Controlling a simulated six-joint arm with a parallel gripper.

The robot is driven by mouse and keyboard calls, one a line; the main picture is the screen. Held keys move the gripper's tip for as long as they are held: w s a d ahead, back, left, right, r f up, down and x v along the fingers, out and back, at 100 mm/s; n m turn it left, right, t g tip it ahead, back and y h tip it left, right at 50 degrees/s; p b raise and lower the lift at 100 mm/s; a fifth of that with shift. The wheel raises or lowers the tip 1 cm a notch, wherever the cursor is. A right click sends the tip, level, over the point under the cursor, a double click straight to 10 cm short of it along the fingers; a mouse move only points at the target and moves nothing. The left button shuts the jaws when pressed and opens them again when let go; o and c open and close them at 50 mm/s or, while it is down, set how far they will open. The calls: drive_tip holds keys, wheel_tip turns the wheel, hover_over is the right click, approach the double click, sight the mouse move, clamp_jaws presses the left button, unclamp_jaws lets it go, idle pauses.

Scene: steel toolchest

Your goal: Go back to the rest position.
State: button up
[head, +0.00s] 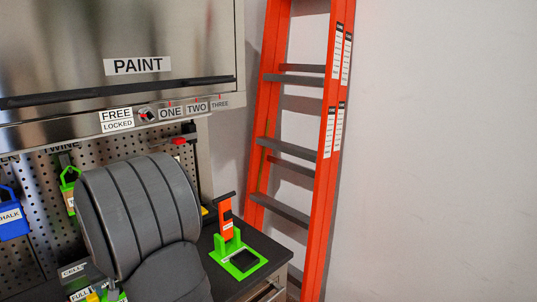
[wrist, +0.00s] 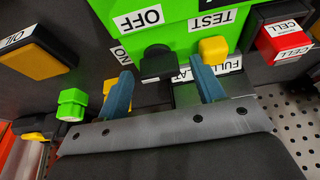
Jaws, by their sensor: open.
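My gripper (wrist: 163,92) shows in the wrist view with its two blue-grey fingers spread apart, and nothing is visibly held. It is over a bright green box (wrist: 180,32) labelled OFF, TEST and ON, which appears upside down. A black block (wrist: 158,63) on the box's near side shows between the fingers. A yellow block (wrist: 213,49) is close to the right finger. I cannot tell whether the fingers touch either one. In the head view my grey arm links cover the lower left and hide the gripper.
In the wrist view, a red CELL box (wrist: 285,40) is at right and a yellow-black OIL block (wrist: 38,54) at left. In the head view, a green stand (head: 238,258) holds an orange tool (head: 226,218) beside my arm. A PAINT cabinet (head: 130,45) overhangs; an orange ladder (head: 325,150) stands right.

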drive_tip(key=shift+r+m, duration=0.15)
drive_tip(key=shift+m, duration=0.65)
drive_tip(key=s+a+v, duration=0.1)
drive_tip(key=v, duration=1.7)
drive_tip(key=w+a+f+n+h, duration=0.1)
drive_tip(key=f+n, duration=0.1)
drive_tip(key=f, duration=0.2)
drive_tip(key=w+a+f+n+g, duration=0.1)
drive_tip(key=w+f+n, duration=0.1)
drive_tip(key=f, duration=0.2)
drive_tip(key=w+a+f+n+g+h, duration=0.1)
drive_tip(key=w+f+n, duration=0.1)
drive_tip(key=f, duration=0.3)
drive_tip(key=shift+a+n+h, duration=0.3)
drive_tip(key=shift+a+n, duration=0.05)
drive_tip(key=shift+n, duration=0.15)
drive_tip(key=shift+w+a+f+n+g, duration=0.15)
drive_tip(key=shift+f+n, duration=0.1)
drive_tip(key=shift+f, duration=0.15)
drive_tip(key=shift+w+f+n+g, duration=0.15)
drive_tip(key=shift+f+n, duration=0.1)
drive_tip(key=shift+f, duration=0.2)
drive_tip(key=shift+o, duration=0.5)
